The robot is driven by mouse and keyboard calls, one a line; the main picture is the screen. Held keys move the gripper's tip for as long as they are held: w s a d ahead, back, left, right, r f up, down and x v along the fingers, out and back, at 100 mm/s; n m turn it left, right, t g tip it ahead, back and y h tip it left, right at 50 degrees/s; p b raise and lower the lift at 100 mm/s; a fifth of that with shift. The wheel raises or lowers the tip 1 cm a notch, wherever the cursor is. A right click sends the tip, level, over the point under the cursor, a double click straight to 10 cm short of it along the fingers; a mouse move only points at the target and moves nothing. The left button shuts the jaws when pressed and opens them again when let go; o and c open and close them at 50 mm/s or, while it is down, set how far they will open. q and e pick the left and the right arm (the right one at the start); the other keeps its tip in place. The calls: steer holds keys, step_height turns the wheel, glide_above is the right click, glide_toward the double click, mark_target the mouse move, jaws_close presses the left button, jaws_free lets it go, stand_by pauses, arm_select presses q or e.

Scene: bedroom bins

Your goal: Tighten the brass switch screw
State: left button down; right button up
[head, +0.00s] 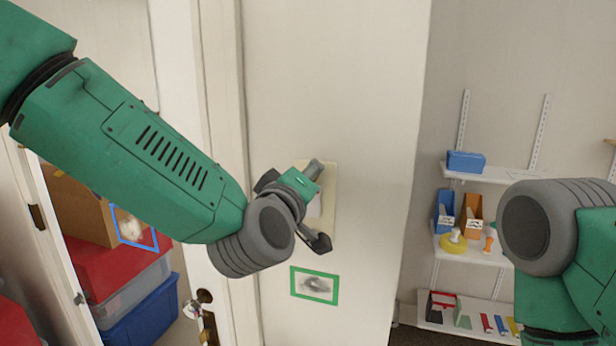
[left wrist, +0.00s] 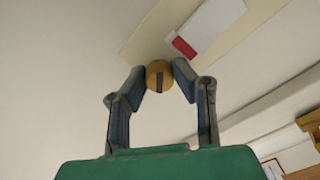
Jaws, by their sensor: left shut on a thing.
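The beige switch plate (head: 328,195) is on the pale wall, partly hidden behind my left gripper (head: 312,172) in the head view. In the left wrist view the brass screw (left wrist: 158,75) shows as a round yellow head with a dark slot, at the edge of the plate (left wrist: 150,35). The white switch (left wrist: 215,25) with a red patch is beside it. The fingers of my left gripper (left wrist: 159,73) are closed on the screw from both sides. The screw is hidden in the head view. My right arm shows at the right edge, but its gripper is out of view.
A door edge with a knob (head: 193,309) is at left, by stacked bins (head: 143,310). Shelves (head: 490,174) with small boxes stand at right, partly behind my right arm.

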arm_select(q)
steer(key=shift+s+d+f, duration=0.15)
steer(key=shift+f, duration=0.4)
steer(key=c, duration=1.6)
jaws_free()
steer(key=shift+r, duration=0.15)
steer(key=v, duration=1.1)
steer(key=shift+s, duration=0.35)
